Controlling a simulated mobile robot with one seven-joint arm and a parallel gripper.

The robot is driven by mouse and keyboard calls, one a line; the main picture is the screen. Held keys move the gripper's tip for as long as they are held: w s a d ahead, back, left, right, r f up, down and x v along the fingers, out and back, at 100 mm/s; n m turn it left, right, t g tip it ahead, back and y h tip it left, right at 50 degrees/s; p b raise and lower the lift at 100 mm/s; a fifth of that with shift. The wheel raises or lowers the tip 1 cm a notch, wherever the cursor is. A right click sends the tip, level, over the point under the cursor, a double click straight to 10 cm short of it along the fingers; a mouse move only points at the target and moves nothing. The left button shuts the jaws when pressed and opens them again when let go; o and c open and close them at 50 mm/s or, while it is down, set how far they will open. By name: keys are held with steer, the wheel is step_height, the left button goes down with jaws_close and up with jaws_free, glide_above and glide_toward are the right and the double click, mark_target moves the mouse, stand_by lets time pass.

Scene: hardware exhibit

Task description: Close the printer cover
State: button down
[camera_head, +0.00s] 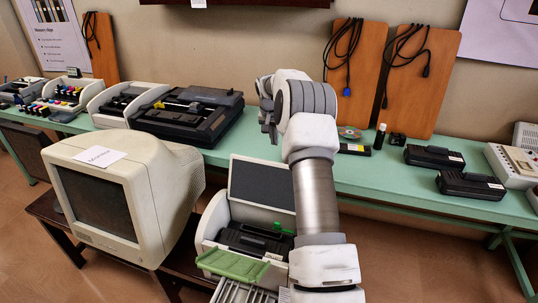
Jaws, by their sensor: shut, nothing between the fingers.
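A beige printer (208,222) stands low in front of the green table, at the bottom middle of the head view. Its cover (262,184) stands raised, tilted back, with its dark inner face showing. A dark cartridge unit (245,240) with bright green parts lies in the open bay. A green flap (232,265) sticks out at the printer's front. My arm hides the printer's right side. My gripper (268,125) is above and behind the raised cover, apart from it, near the table's front edge. It is small and partly hidden by my arm; it is shut and empty.
A CRT monitor (150,195) stands close left of the printer. The green table (375,175) behind holds a black printer (190,112), black cartridges (470,185) and other devices. Brown boards (420,80) with cables lean on the wall. Open floor (420,260) lies right.

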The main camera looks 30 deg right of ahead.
step_height(320, 180, down, 8)
steer(key=p, duration=0.2)
steer(key=shift+s+a, duration=0.35)
stand_by(0.4)
steer(key=shift+b, duration=0.3)
